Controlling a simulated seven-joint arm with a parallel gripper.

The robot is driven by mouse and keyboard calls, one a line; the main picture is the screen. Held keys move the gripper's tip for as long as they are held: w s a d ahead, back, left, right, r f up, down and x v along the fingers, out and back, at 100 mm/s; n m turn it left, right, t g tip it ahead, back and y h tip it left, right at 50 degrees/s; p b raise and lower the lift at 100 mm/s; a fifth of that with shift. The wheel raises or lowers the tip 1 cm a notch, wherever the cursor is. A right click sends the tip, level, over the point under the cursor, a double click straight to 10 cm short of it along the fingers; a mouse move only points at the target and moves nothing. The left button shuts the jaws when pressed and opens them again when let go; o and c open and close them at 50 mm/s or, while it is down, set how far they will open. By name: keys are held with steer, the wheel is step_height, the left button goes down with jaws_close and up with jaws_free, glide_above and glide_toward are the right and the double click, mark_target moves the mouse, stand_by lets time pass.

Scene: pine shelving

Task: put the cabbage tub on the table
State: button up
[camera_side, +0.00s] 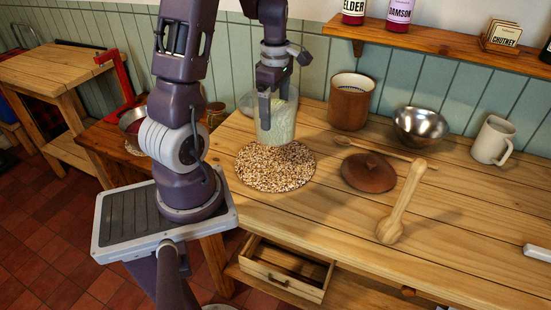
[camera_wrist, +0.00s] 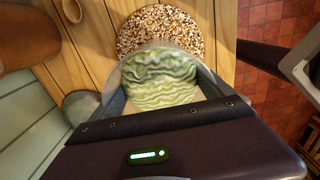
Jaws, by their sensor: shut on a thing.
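The cabbage tub (camera_side: 277,122) is a clear tub with pale green shredded contents, upright in the side view. My gripper (camera_side: 277,95) is shut on it from above. In the wrist view the tub (camera_wrist: 160,78) shows its wavy green contents between the fingers of my gripper (camera_wrist: 160,95). The tub is over or at the back part of a round speckled mat (camera_side: 270,175) on the wooden table (camera_side: 330,220). I cannot tell whether its base touches the table or mat.
Behind and right are a brown crock (camera_side: 351,102), a metal bowl (camera_side: 420,126) and a cream mug (camera_side: 493,140). A brown lid (camera_side: 369,172), a wooden spoon (camera_side: 385,150) and a wooden pestle (camera_side: 402,203) lie right of the mat. The table's front right is largely clear.

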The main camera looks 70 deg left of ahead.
step_height(320, 180, down, 10)
steer(key=shift+r, duration=0.2)
steer(key=shift+f, duration=0.1)
steer(key=o, duration=1.8)
step_height(320, 180, up, 12)
steer(key=shift+f, duration=0.15)
steer(key=w+d+r+m+t, duration=0.1)
steer(key=d+r+m+t, duration=0.1)
steer(key=d+r+m, duration=0.55)
steer(key=s+d+r+m+t, duration=0.1)
steer(key=s+d+r+m, duration=0.1)
steer(key=s+d+m, duration=0.3)
steer(key=s+d+r+m+t, duration=0.2)
steer(key=s+d+m, duration=0.4)
steer(key=d+m, duration=0.6)
steer(key=shift+r+m+t, duration=0.3)
steer(key=shift+r+m, duration=0.45)
steer(key=shift+m, duration=0.5)
